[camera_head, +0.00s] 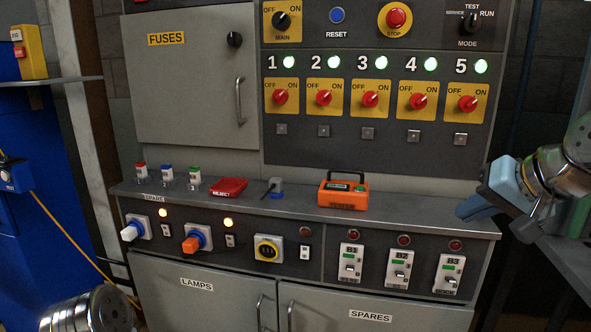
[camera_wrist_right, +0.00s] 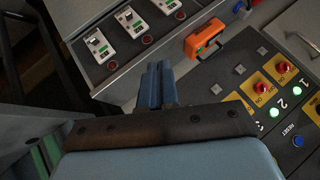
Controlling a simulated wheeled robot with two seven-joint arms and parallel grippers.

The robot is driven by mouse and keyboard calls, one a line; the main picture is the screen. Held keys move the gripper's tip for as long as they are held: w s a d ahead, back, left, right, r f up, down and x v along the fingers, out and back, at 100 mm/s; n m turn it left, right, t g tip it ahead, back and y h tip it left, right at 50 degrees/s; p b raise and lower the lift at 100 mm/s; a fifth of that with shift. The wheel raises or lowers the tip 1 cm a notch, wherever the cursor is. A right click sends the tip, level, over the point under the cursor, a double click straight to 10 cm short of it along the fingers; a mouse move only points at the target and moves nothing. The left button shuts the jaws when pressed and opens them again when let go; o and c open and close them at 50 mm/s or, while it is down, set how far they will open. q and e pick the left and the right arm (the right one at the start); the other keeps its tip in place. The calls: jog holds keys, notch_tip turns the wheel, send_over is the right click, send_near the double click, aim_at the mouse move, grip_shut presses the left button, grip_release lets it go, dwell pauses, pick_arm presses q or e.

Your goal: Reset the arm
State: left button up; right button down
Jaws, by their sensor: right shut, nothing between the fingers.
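My right gripper (camera_head: 468,211) is at the right of the head view, in front of the right end of the cabinet. Its blue fingers are shut with nothing between them. In the right wrist view the shut fingers (camera_wrist_right: 158,86) point toward the cabinet shelf and touch nothing that I can see. My left arm shows only as a metal link at the bottom left of the head view; its gripper is out of the picture.
The control panel (camera_head: 380,140) has several red knobs under lit green lamps. An orange device (camera_head: 343,195) and a red REJECT box (camera_head: 229,187) lie on the grey shelf (camera_head: 420,216). Breakers B1 to B3 (camera_head: 399,268) sit below. The fuse door (camera_head: 190,100) is shut.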

jog(key=w+a+f+g, duration=0.15)
jog(key=w+f, duration=0.35)
jog(key=f, duration=0.5)
jog(key=w+a+f+g, duration=0.15)
jog(key=w+f, duration=0.25)
jog(key=f, duration=0.6)
jog(key=s+a+f+n+g, duration=0.1)
jog(key=a+f, duration=0.2)
jog(key=f, duration=0.7)
jog(key=a+f, duration=0.3)
jog(key=f, duration=0.7)
pick_arm(q)
jog(key=shift+s+d+f, duration=0.1)
jog(key=shift+d+f, duration=0.05)
jog(key=shift+d, duration=0.55)
pick_arm(e)
jog(key=s+a+f+n+g, duration=0.1)
jog(key=s+a+f, duration=0.3)
jog(key=s+f, duration=0.7)
jog(key=s+a+f+n+g, duration=0.1)
jog(key=s+a+f, duration=0.4)
jog(key=s+f, duration=0.6)
jog(key=shift+s+f+g+y, duration=0.25)
jog(key=shift+f+g+y, duration=0.05)
jog(key=shift+g, duration=0.6)
jog(key=shift+w, duration=0.1)
